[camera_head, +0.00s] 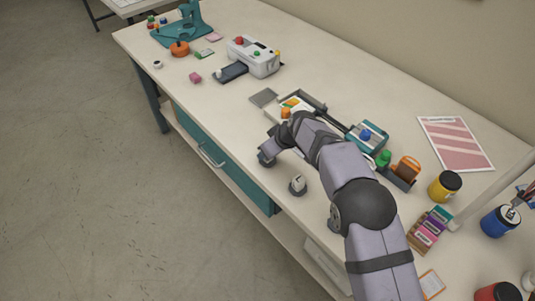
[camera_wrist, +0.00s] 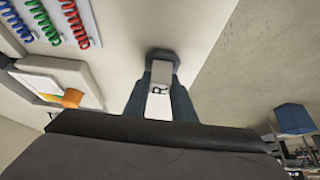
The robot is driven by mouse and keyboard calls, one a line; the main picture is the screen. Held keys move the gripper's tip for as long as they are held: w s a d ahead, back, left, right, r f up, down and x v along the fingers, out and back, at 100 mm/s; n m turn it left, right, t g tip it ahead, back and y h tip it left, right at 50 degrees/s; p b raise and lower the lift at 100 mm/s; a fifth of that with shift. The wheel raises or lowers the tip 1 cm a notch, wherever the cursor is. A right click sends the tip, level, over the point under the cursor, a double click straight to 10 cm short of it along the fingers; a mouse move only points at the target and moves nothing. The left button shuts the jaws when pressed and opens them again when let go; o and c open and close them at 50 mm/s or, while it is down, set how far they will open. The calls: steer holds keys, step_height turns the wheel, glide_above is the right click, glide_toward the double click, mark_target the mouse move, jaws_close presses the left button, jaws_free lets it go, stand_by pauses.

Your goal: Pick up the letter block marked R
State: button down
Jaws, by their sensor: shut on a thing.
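My gripper (camera_head: 267,156) is low at the front edge of the bench in the head view, where the arm hides most of what is between its fingers. The dark fingers lie on both sides of the block. I cannot tell whether the block touches the bench top.
A white tray (camera_wrist: 88,75) and several coloured spiral combs (camera_wrist: 75,22) lie left in the wrist view. The yellow jar (camera_head: 443,187) stands right. The bench left of my gripper is mostly clear.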

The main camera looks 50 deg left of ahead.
step_height(320, 180, up, 10)
steer(key=b, duration=0.2)
steer(key=shift+f+b, duration=0.1)
steer(key=shift+b, duration=0.2)
